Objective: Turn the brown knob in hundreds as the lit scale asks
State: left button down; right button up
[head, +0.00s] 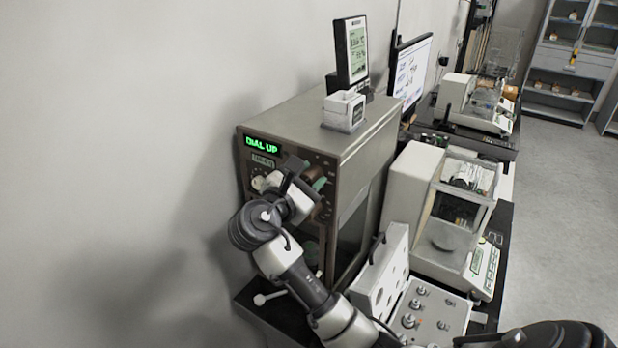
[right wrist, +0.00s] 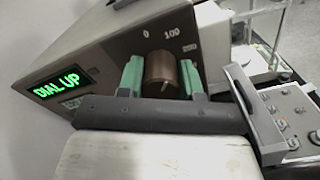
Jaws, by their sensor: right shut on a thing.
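The lit scale (head: 300,118) is a brown-grey cabinet with a green sign reading "DIAL UP" (head: 262,144); the sign also shows in the right wrist view (right wrist: 63,83). A small readout (head: 263,161) sits under the sign, its figures too small to read. My right gripper (right wrist: 162,76) has its green fingers on either side of the brown knob (right wrist: 162,68) and is shut on it. The marks "0" and "100" show on the panel above the knob. My left gripper is not in view.
A white cup-like box (head: 344,111) and an upright display (head: 351,50) stand on the cabinet. Further back are a monitor (head: 412,70) and another balance (head: 455,92). The floor at right is clear.

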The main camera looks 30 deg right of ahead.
jog(key=shift+f, duration=0.1)
jog(key=m+b, duration=0.2)
jog(key=m, duration=0.1)
jog(key=shift+f+m, duration=0.1)
jog(key=shift+m, duration=0.2)
jog(key=shift+m+b, duration=1.15)
jog(key=shift+m, duration=0.85)
jog(key=o, duration=0.9)
jog(key=shift+a+r, duration=0.1)
jog(key=shift+r, duration=0.1)
